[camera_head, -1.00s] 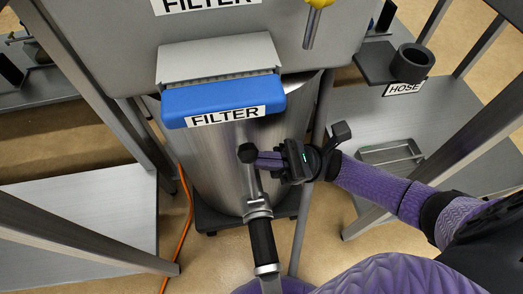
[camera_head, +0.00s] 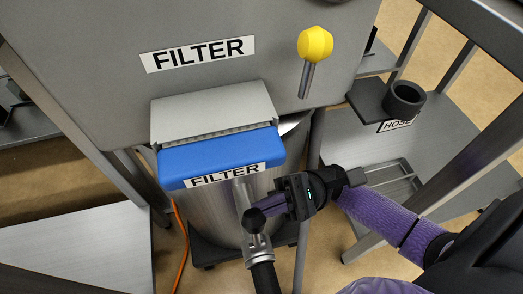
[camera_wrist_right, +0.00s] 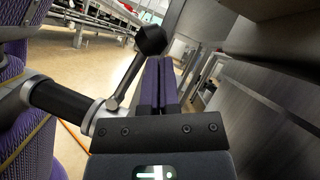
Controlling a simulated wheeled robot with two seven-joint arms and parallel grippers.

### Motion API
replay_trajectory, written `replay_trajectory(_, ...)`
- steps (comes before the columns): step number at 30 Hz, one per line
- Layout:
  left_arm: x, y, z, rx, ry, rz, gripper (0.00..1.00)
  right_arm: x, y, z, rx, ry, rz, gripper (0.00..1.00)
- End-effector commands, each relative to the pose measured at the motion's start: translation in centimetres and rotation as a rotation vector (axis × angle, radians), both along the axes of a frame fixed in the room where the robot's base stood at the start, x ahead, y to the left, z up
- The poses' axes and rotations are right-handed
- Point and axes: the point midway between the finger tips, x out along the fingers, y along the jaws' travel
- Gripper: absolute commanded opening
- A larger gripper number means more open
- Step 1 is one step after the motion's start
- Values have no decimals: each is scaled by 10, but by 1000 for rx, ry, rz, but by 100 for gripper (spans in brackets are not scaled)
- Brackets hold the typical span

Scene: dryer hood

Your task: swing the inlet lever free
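A lever with a yellow knob (camera_head: 315,44) on a grey rod stands on the grey housing, right of the upper FILTER label. It is probably the inlet lever. My right gripper (camera_head: 262,207) is well below it, in front of the metal drum, not touching it. In the right wrist view its two purple fingers (camera_wrist_right: 159,84) lie side by side, shut with nothing seen between them. A black knob (camera_wrist_right: 151,39) on a short silver arm is just left of the fingers. I cannot tell whether they touch. My left gripper is not in view.
The blue filter drawer (camera_head: 220,160) juts out above my right gripper. A black-gripped silver rod (camera_head: 264,276) carries the black-knobbed arm. A HOSE holder ring (camera_head: 404,98) stands at right. Metal frame legs flank both sides; an orange cable runs down at left.

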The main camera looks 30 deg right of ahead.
Motion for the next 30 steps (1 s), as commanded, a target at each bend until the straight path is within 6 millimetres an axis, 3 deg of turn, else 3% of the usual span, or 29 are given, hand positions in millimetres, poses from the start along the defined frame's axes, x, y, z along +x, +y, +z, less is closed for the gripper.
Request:
replay_trajectory(3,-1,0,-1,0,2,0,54,-5,2,4,-25,-99,-1,0)
replay_trajectory(30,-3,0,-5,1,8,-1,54,-34,10,15,-15,-95,6,0)
